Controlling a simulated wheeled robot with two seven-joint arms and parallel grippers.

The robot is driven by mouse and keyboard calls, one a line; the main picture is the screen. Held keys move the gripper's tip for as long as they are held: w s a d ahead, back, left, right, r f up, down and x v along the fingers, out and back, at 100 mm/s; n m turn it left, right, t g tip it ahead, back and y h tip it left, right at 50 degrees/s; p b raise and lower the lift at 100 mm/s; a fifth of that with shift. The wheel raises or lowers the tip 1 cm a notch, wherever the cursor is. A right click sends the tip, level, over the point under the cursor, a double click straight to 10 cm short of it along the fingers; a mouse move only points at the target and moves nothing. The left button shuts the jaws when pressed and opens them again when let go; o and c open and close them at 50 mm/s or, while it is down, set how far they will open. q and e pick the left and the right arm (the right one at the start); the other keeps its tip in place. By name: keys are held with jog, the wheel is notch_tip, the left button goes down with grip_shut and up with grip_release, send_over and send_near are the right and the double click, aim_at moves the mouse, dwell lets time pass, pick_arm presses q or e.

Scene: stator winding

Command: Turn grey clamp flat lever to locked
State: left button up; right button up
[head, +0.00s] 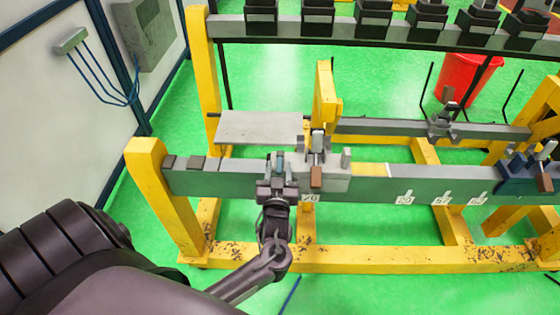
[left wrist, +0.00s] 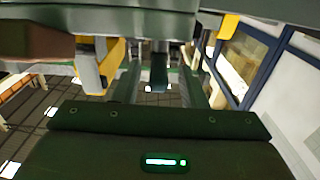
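The grey clamp (head: 335,180) sits on the long grey beam of the yellow frame. It has an upright post, a brown block (head: 316,177) at its front and a small pale upright piece at its right. My left gripper (head: 279,163) is at the clamp's left end, in front of the beam. In the left wrist view the two fingers (left wrist: 160,88) stand apart. A narrow dark bar (left wrist: 158,73), perhaps the flat lever, shows between them with gaps on both sides. The lever is largely hidden by the gripper in the head view. My right gripper is not in view.
A blue clamp (head: 525,175) stands on the beam at the far right. A grey plate (head: 260,127) lies behind the beam. A back rail (head: 340,30) carries several dark blocks. A red bin (head: 462,78) stands at the back right. A yellow post (head: 326,95) rises behind the clamp.

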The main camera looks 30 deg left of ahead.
aim_at(280, 162)
pick_arm(q)
jog(key=shift+x, duration=1.05)
jog(key=shift+w+a, duration=0.1)
jog(key=shift+w, duration=0.2)
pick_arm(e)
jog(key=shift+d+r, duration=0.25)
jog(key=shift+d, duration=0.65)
pick_arm(q)
grip_shut()
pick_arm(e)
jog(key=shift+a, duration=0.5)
